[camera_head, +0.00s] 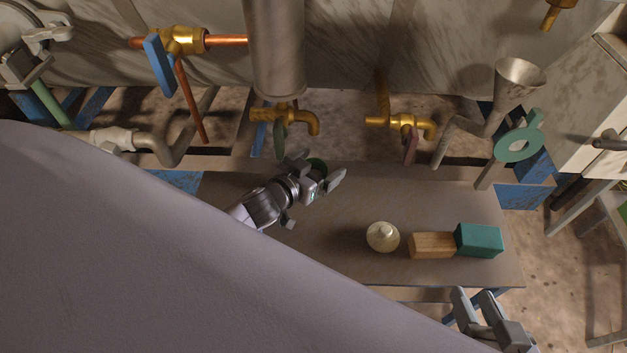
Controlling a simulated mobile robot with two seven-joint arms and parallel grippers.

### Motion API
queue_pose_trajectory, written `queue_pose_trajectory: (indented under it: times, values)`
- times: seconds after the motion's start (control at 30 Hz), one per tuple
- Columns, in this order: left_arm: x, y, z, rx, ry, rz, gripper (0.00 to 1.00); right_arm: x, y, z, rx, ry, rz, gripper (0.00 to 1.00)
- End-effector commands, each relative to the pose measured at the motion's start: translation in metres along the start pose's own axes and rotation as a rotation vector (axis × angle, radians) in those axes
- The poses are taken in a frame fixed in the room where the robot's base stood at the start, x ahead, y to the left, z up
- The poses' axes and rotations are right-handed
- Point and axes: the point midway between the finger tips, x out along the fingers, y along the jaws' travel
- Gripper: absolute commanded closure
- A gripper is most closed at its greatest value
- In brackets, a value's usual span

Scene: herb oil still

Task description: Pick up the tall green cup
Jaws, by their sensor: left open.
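A green rounded thing (317,163), which looks like the top of the tall green cup, shows at the back edge of the brown table. Most of it is hidden behind my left gripper, so its full height does not show. My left gripper (322,172) is open, with its fingers around or just in front of the green thing; I cannot tell whether they touch it. My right gripper (476,297) is at the lower right, past the table's front edge. Its fingers are apart with nothing between them.
On the table (345,215) stand a round cream lidded pot (382,237), a wooden block (432,246) and a teal box (479,240). Brass taps (290,118) (405,122) hang above the back edge.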

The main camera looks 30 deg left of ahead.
Motion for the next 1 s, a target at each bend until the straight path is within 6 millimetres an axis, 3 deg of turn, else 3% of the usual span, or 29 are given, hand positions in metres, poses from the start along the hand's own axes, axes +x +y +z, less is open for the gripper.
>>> queue_pose_trajectory:
  times: [0.17, 0.37, 1.0]
  values:
    - [-0.0002, -0.0001, 0.0001, 0.0, -0.001, 0.0, 0.04, 0.0003, -0.0005, -0.0027, 0.004, 0.005, 0.0, 0.6]
    - [-0.0004, -0.0001, 0.0001, 0.0, -0.001, 0.0, 0.66, 0.0003, 0.0001, -0.0033, 0.005, 0.007, 0.003, 0.6]
    - [-0.0017, -0.0015, -0.0097, -0.001, 0.0, 0.0, 0.66, -0.0063, 0.0054, -0.0072, -0.024, -0.003, 0.03, 0.6]
